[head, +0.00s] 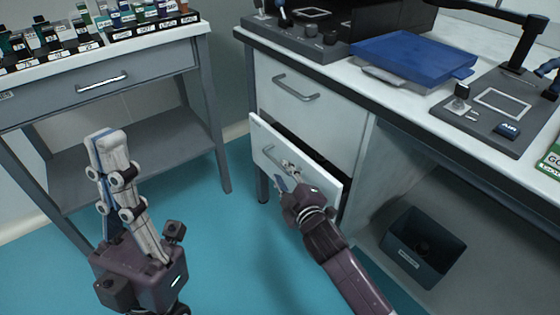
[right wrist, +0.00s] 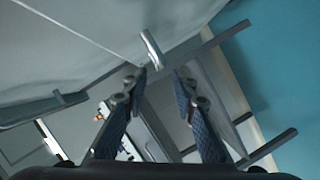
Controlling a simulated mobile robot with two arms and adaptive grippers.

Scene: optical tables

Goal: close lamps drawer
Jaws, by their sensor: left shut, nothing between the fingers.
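The lower white drawer (head: 263,137) under the right-hand table stands partly open, with a dark gap behind its front. No label shows on it, so I cannot tell whether it is the lamps drawer. The closed drawer (head: 330,112) above it has a grey handle (head: 296,90). My right gripper (head: 287,180) is at the lower drawer's front, over part of its handle. In the right wrist view its fingers (right wrist: 160,76) are apart with nothing clearly between them; a metal handle (right wrist: 152,50) lies just beyond the tips. My left gripper (head: 105,140) is shut and empty, pointing up.
A grey table (head: 130,72) with rows of labelled bottles stands at the left. A blue tray (head: 412,62) and dark instrument boards rest on the right-hand table. A dark bin (head: 425,250) sits in the open bay to the right. Blue floor (head: 240,230) is clear between the tables.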

